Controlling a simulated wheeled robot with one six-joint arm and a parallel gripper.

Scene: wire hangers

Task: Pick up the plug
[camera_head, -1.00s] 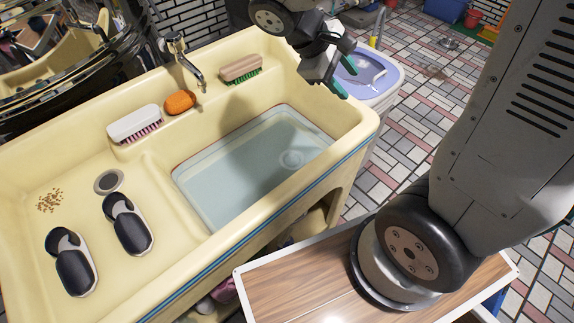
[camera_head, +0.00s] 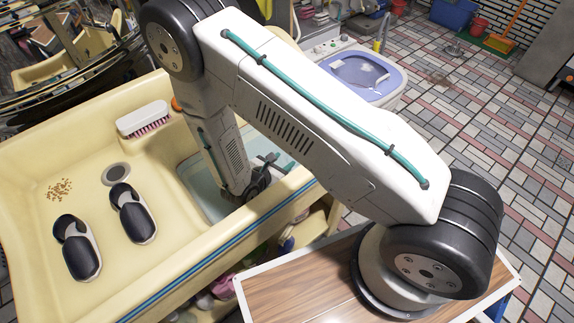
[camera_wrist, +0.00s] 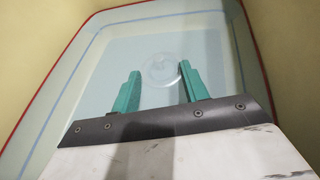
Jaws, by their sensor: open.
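The plug (camera_wrist: 160,67) is a clear, round disc at the bottom of the water-filled basin (camera_wrist: 75,80). In the wrist view it lies just beyond and between the tips of the two green fingers. My gripper (camera_wrist: 159,72) is open and empty, pointing down into the basin, and the gap to the plug is hard to judge. In the head view my arm hides the plug and most of the basin (camera_head: 195,180), and my gripper (camera_head: 270,162) is only partly visible there.
Cream sink walls (camera_head: 180,262) surround the basin closely. A white brush (camera_head: 143,118) sits at the back. A washing machine (camera_head: 365,78) stands beyond the sink.

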